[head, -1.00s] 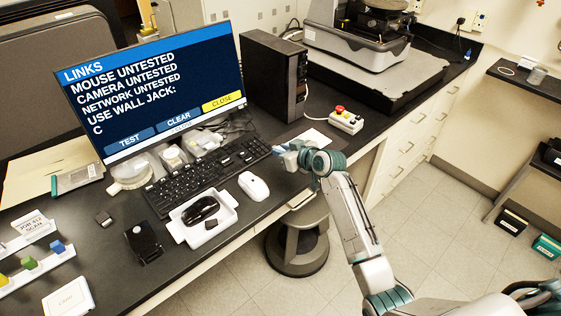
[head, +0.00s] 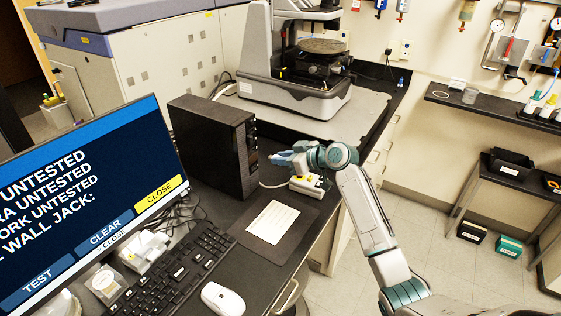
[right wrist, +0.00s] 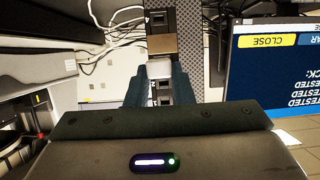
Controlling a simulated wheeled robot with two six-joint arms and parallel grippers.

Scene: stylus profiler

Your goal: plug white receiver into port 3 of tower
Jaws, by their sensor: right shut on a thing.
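The black tower (head: 205,150) stands on the desk behind the monitor. My right gripper (head: 280,158) is just right of the tower's front face, with its fingers pointing towards it. In the right wrist view the gripper (right wrist: 160,85) is shut on the small white receiver (right wrist: 160,69), whose tan metal plug (right wrist: 162,44) points ahead. The tower's front strip with dark ports (right wrist: 158,18) lies beyond it. I cannot tell port numbers or whether the plug touches the tower. The receiver is hidden in the head view. My left gripper is out of view.
A control box with yellow and white parts (head: 308,185) sits just below my right gripper. A dark pad with a white sheet (head: 272,222), a keyboard (head: 170,270) and a white mouse (head: 222,299) lie nearer. The monitor (head: 85,205) stands left. The profiler (head: 300,90) stands behind.

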